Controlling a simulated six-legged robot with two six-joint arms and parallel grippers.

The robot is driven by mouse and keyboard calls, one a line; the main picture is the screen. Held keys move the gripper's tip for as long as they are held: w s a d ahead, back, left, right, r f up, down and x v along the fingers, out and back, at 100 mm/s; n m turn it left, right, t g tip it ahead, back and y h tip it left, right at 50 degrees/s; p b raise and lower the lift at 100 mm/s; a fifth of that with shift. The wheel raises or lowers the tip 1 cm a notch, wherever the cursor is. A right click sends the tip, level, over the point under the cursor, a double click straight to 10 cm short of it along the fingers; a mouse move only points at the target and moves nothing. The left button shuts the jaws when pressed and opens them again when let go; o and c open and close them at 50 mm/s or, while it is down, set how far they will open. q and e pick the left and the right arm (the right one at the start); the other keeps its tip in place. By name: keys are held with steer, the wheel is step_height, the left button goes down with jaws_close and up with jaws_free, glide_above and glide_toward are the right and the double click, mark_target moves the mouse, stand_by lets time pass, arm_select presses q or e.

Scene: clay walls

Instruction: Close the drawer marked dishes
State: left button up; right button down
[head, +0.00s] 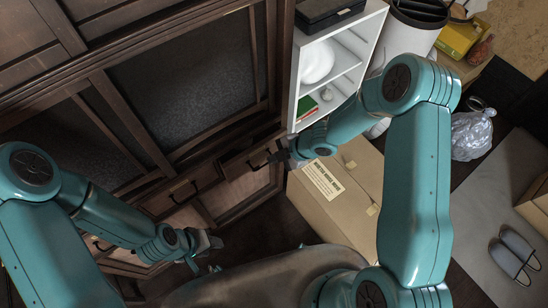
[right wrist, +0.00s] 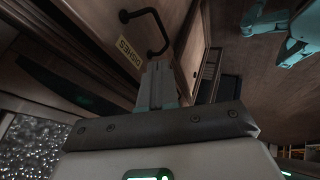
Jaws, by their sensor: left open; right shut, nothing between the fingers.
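The drawer marked dishes (right wrist: 172,62) shows in the right wrist view, with a yellow DISHES label (right wrist: 128,53) and a black bar handle (right wrist: 150,30). In the head view it appears to be the right-hand wooden drawer (head: 240,162); how far it stands out is hard to tell. My right gripper (head: 277,157) is shut and empty, its fingertips (right wrist: 157,68) close to the drawer front beside the handle. Contact cannot be told. My left gripper (head: 214,243) is open and empty, low in front of the cabinet, apart from the drawers.
The dark wooden cabinet (head: 190,75) fills the left, with another handled drawer (head: 178,193). A white shelf unit (head: 337,65) and a cardboard box (head: 340,190) stand right of it. A silvery bag (head: 471,135) and slippers (head: 514,250) lie on the right-hand floor.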

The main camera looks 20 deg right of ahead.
steer(key=p+v, duration=0.2)
steer(key=v, duration=0.5)
steer(key=shift+r+p, duration=0.35)
steer(key=c, duration=1.7)
jaws_free()
steer(key=shift+w+d+r, duration=0.1)
steer(key=shift+d+r, duration=0.1)
steer(key=shift+d, duration=0.1)
steer(key=o, duration=0.4)
steer(key=shift+o, duration=0.2)
steer(key=w+a+r+m+y, duration=0.2)
steer(key=a+r+m+y, duration=0.35)
steer(key=m, duration=0.35)
steer(key=s+d+f+m+t+y+b, duration=0.25)
steer(key=d+f+m+b, duration=0.5)
steer(key=f+b, duration=0.5)
steer(key=s+d+f+m+t+y+b, duration=0.15)
steer(key=d+f+m+y+b, duration=0.25)
steer(key=d+f+m+b, duration=0.65)
steer(key=w+a+n+b, duration=0.1)
steer(key=w+a+b, duration=0.1)
steer(key=a, duration=0.7)
steer(key=w+a+n+b, duration=0.2)
steer(key=w+a, duration=0.3)
steer(key=a, duration=0.4)
steer(key=shift+a+r, duration=0.15)
steer(key=shift+r, duration=0.3)
